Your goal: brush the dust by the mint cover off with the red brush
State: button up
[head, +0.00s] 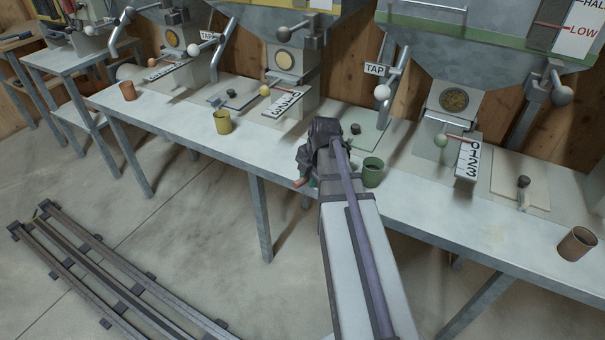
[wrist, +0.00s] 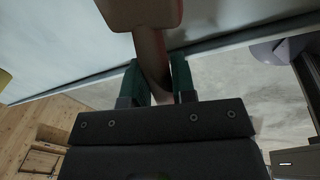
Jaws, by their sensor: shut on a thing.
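My gripper (head: 304,181) is at the front edge of the long grey bench, beside the green cup. In the wrist view my gripper (wrist: 156,82) has its green fingers shut on the handle of the red brush (wrist: 150,52). The brush's wide reddish-brown end (wrist: 140,11) is at the top of that view. In the head view only a small red bit of the brush (head: 298,183) shows. The mint cover (head: 368,131) is a pale green plate with a dark knob, lying on the bench behind my arm. I cannot make out dust by it; my arm hides part of that area.
A green cup (head: 373,171) stands close right of my arm. A yellow cup (head: 222,122) and brown cups (head: 577,243) stand along the bench's front edge. A cream cover (head: 520,186) lies to the right. Hoppers with taps and levers overhang the back.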

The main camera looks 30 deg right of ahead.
jog(key=p+v, duration=0.3)
jog(key=shift+w+a+r, duration=0.15)
jog(key=shift+w, duration=0.05)
dwell(0.3)
jog(key=s+a+r+p, duration=0.2)
jog(key=s+a, duration=0.4)
jog(key=a, duration=0.4)
jog(key=shift+a+r+p, duration=0.15)
jog(key=shift+r+p, duration=0.2)
jog(key=shift+p, duration=0.15)
jog(key=shift+r, duration=0.1)
jog(key=w+a+p+v, duration=0.1)
jog(key=w+p+v, duration=0.1)
jog(key=p+v, duration=1)
jog(key=shift+r+p, duration=0.6)
